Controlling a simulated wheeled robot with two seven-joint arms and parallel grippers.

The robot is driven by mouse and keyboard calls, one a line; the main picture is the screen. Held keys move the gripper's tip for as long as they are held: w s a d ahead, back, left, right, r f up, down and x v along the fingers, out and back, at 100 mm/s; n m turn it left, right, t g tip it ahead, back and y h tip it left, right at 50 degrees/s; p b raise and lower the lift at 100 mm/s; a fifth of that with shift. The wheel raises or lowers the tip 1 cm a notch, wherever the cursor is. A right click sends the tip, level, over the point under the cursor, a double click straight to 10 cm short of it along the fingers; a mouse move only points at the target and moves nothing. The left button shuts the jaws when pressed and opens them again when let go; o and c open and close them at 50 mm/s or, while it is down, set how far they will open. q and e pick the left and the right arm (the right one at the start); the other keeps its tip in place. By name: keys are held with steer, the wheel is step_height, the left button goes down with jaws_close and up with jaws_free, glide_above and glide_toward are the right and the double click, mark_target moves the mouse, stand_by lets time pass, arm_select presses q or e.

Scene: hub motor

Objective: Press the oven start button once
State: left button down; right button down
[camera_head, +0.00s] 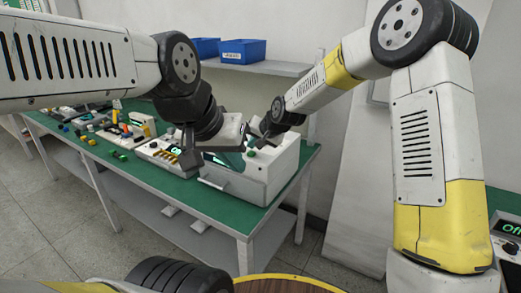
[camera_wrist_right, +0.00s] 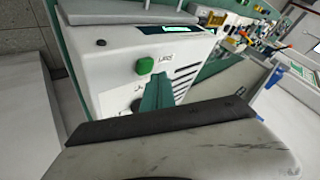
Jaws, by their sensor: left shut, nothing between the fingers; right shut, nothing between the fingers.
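The oven, a white box (camera_head: 262,172), stands at the near right end of the green-topped table, with a green button (camera_head: 251,153) on it. In the right wrist view the green button (camera_wrist_right: 145,66) sits on the oven's white face (camera_wrist_right: 115,75) beside a small label. My right gripper (camera_head: 262,130) is shut and empty, just behind the oven's top. In the right wrist view a dark green wedge stands just below the button, apart from it; I cannot tell whether it is a fingertip. My left gripper (camera_head: 190,157) is shut and empty, in front of the table devices left of the oven.
Several small devices and coloured parts (camera_head: 125,130) cover the table (camera_head: 205,197) to the left. Blue bins (camera_head: 242,51) stand on a wall shelf (camera_head: 262,67). Another device with an "Off" display (camera_head: 511,229) is at the far right. A lit display (camera_wrist_right: 165,28) tops the oven.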

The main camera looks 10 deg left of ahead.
mark_target(253, 154)
steer(key=shift+f, duration=0.15)
steer(key=shift+f, duration=0.3)
steer(key=shift+f, duration=0.4)
stand_by(0.7)
steer(key=shift+r, duration=0.15)
stand_by(0.3)
steer(key=shift+r, duration=0.7)
steer(key=shift+r, duration=2.5)
